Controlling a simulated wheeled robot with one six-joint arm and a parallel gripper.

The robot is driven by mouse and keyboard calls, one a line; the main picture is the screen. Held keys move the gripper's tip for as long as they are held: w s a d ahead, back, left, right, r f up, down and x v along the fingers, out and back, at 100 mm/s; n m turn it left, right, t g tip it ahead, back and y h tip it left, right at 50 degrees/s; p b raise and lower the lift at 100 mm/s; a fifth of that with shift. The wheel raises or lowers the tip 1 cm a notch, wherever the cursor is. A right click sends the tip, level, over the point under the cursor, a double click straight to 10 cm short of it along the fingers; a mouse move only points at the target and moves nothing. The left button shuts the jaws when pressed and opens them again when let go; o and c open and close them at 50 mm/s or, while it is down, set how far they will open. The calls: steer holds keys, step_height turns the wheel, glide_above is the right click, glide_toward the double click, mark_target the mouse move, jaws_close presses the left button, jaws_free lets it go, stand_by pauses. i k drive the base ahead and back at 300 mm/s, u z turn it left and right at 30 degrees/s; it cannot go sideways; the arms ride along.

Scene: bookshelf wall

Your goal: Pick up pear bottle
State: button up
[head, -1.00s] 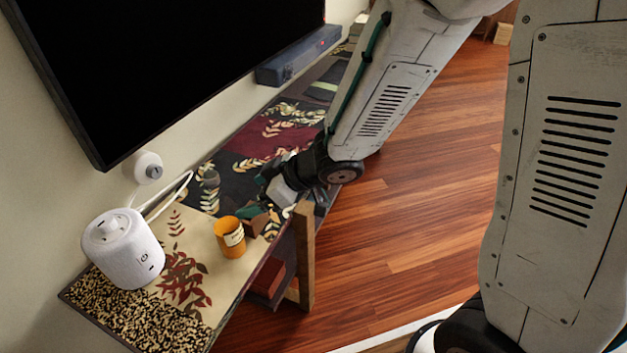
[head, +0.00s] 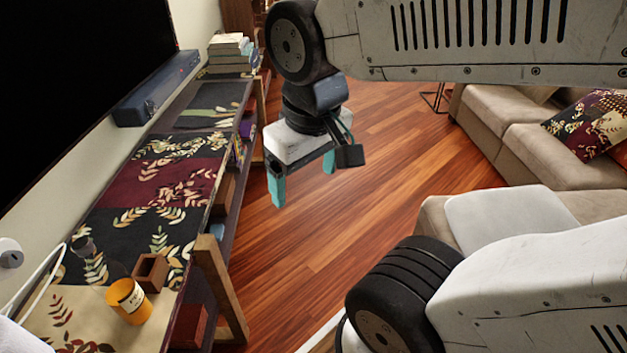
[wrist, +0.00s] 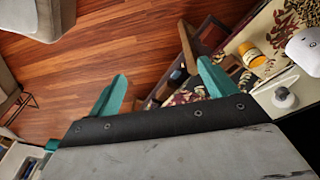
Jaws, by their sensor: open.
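My gripper (head: 303,178) is open and empty, with teal fingers pointing down over the floor to the right of the shelf. It is well apart from the bottle. In the wrist view, the gripper (wrist: 160,76) has nothing between its fingers.
A white rounded device (wrist: 305,47) is beside the bottle. Books (head: 229,50) are stacked at the far end. The wooden floor (head: 330,225) is clear; a sofa is right.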

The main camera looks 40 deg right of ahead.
mark_target(107, 276)
steer(key=z, duration=1.15)
steer(key=k, duration=0.9)
steer(key=u, duration=0.55)
steer(key=i, duration=0.5)
